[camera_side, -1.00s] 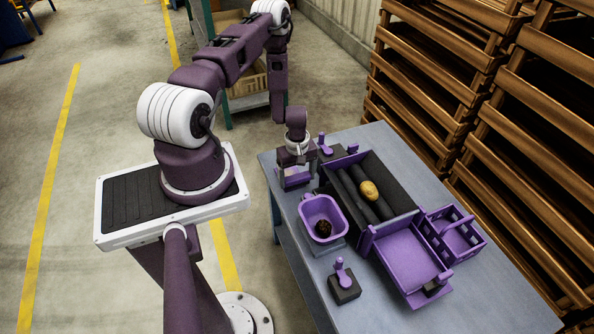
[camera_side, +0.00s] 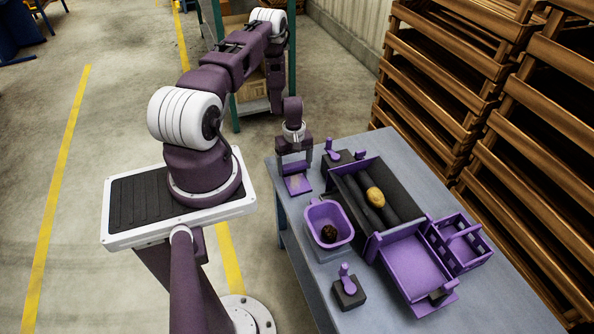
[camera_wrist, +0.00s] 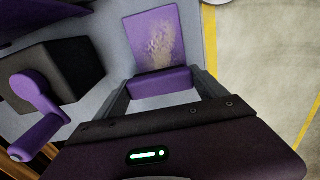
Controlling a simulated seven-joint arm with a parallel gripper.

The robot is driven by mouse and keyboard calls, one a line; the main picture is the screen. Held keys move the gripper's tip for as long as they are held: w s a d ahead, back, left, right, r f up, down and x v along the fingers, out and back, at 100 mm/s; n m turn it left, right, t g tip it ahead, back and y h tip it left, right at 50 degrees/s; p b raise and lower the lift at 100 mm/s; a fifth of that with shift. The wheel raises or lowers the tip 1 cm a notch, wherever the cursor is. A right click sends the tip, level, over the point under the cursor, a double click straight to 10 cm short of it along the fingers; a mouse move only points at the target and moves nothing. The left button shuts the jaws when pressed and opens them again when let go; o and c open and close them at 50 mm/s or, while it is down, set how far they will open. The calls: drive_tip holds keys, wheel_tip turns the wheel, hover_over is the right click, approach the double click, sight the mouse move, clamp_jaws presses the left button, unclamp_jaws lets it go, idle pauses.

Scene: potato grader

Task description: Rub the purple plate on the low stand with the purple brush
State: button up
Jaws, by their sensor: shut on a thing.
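The purple plate (camera_side: 299,186) lies at the table's left edge, with a tan smear on its face; the smear is clearer in the wrist view, where the plate (camera_wrist: 152,38) shows almost whole. My gripper (camera_side: 295,165) is pointing down at the plate's back side. In the wrist view my gripper (camera_wrist: 165,95) has its two fingers on either side of the purple brush (camera_wrist: 160,83), a block at the plate's near edge. I cannot tell whether the brush touches the plate. The low stand is mostly hidden under the plate.
A dark box with a purple lever (camera_side: 333,150) stands close right of my gripper. A purple bin (camera_side: 318,211) holding a dark lump is in front. The roller grader with a potato (camera_side: 375,196) fills the table's middle. Another lever box (camera_side: 348,292) stands in front.

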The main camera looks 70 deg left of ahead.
sight(300, 192)
drive_tip(key=shift+a, duration=0.7)
drive_tip(key=shift+d, duration=5.1)
drive_tip(key=shift+s, duration=0.8)
drive_tip(key=shift+w+a, duration=0.1)
drive_tip(key=shift+a, duration=5)
drive_tip(key=shift+d, duration=4.9)
drive_tip(key=shift+d+r, duration=0.1)
drive_tip(key=shift+d, duration=0.1)
wheel_tip(300, 192, up, 8)
